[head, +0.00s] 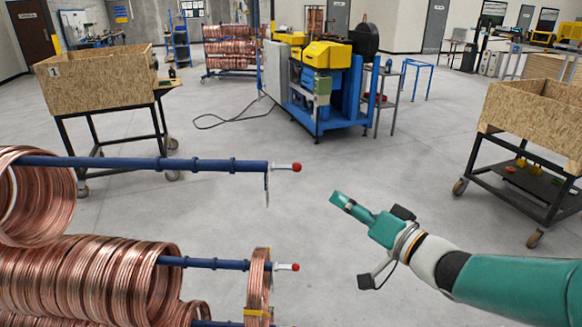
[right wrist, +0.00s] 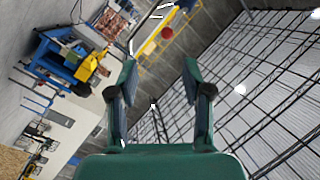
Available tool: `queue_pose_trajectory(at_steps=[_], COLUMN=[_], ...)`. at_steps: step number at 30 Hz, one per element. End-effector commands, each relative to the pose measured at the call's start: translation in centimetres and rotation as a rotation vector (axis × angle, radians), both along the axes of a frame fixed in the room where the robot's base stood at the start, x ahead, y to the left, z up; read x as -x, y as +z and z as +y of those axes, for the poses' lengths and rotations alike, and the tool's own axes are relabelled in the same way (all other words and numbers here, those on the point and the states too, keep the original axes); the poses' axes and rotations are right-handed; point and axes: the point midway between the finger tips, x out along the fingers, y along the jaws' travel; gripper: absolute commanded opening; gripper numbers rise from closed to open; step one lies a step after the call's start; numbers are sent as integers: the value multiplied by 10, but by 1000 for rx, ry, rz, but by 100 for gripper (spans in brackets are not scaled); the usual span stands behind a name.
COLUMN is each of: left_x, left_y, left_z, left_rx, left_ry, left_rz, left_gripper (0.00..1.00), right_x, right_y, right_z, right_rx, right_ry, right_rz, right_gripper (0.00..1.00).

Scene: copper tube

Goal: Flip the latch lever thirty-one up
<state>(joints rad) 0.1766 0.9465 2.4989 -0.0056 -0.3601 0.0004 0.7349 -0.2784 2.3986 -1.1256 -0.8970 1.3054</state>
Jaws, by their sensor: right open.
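Two blue rack arms reach in from the left in the head view, an upper one (head: 140,162) and a lower one (head: 200,263). Each ends in a silver pin with a red ball, the upper ball (head: 297,167) and the lower ball (head: 295,267). A thin grey latch lever (head: 267,188) hangs down at the upper arm's end. No number is readable on either arm. My right gripper (head: 338,198) is right of the upper arm's end, apart from it. In the right wrist view my right gripper (right wrist: 160,72) is open and empty. My left gripper is out of view.
Copper coils (head: 85,275) hang on the rack at left, and one narrow coil (head: 258,285) sits near the lower arm's end. Wooden bins on wheeled frames stand at left (head: 95,82) and right (head: 535,110). A blue and yellow machine (head: 320,75) stands behind. Floor between is clear.

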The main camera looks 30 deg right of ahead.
Motion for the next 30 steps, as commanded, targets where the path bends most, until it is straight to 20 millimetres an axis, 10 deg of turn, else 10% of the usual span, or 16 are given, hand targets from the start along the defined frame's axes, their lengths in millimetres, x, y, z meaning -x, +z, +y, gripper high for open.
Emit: queue_pose_trajectory(at_steps=[8,30], left_x=[0,0], left_y=[3,33], left_z=[0,0], left_rx=[0,0], left_ry=[0,0], left_rz=[0,0], left_gripper=[40,40], right_x=[-11,-149], right_y=[14,14], right_z=[3,12], right_rx=[3,6], right_ry=[10,7], right_rz=[-23,-19], right_gripper=[49,49])
